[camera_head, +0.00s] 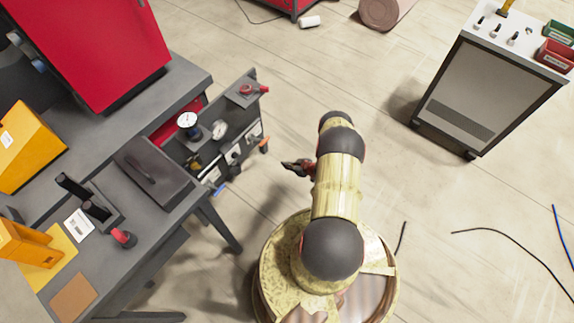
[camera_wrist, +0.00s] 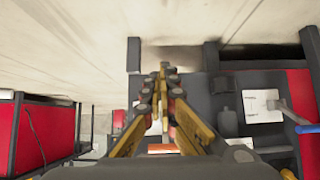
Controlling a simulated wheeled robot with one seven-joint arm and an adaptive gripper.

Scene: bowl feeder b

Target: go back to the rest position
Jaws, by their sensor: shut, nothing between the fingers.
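My gripper (camera_head: 299,167) is at the end of my arm, above the floor and to the right of the grey workbench's tool panel. It points left toward the panel in the head view. In the wrist view my gripper (camera_wrist: 163,72) shows in the middle, with its fingertips together and nothing held between them. My arm rises from the round base at the bottom middle of the head view.
The grey workbench (camera_head: 203,80) with its tool panel (camera_head: 237,118) stands to the left. A red machine (camera_head: 100,45) and yellow boxes (camera_head: 25,150) stand on it. A cabinet (camera_head: 485,95) stands at the upper right. Cables (camera_head: 500,231) lie on the right floor. Open floor separates them.

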